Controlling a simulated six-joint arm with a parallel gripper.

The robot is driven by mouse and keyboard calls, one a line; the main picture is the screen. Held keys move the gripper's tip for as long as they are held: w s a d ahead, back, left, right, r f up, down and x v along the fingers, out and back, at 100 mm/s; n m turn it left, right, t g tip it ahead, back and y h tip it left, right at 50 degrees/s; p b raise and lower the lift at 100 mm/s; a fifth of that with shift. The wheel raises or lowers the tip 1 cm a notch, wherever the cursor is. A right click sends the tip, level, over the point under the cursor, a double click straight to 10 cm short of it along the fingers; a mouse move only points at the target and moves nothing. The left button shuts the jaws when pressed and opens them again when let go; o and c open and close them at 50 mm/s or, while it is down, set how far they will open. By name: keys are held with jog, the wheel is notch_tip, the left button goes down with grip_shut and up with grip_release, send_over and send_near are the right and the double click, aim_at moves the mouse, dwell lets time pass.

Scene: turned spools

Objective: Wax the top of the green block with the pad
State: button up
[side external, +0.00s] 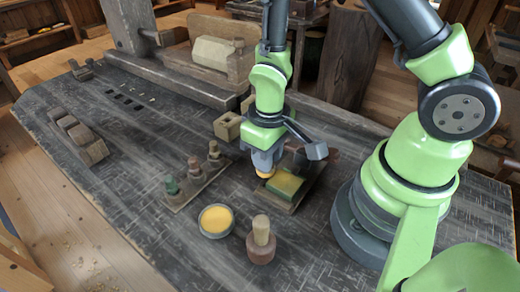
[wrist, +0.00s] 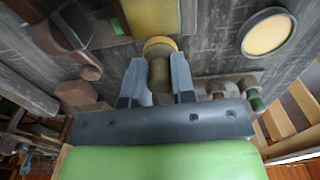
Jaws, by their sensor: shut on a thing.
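The green block (side external: 286,184) lies on a wooden base near my arm. Much of its top looks yellow, with green along its edges. It shows in part at the top of the wrist view (wrist: 152,18). My gripper (side external: 265,162) is shut on the pad, a turned handle (wrist: 159,75) between the fingers in the wrist view. The pad's yellow face (side external: 264,174) points down, just left of and close to the block in the side view. I cannot tell whether it touches. A round dish of yellow wax (side external: 216,220) stands in front, apart from the gripper.
A brown-based spool with a pale post (side external: 261,240) stands beside the dish. Several spools stand on a strip (side external: 195,180) at left. A drilled wooden block (side external: 227,127) lies behind the gripper. The left front of the bench is largely clear.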

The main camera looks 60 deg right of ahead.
jog(key=shift+s, duration=2.1)
grip_shut()
jog(key=shift+w, duration=3.55)
jog(key=shift+r, duration=0.1)
jog(key=shift+r, duration=2.95)
jog(key=shift+r, duration=0.1)
notch_tip(320, 180, up, 3)
jog(key=shift+f, duration=0.1)
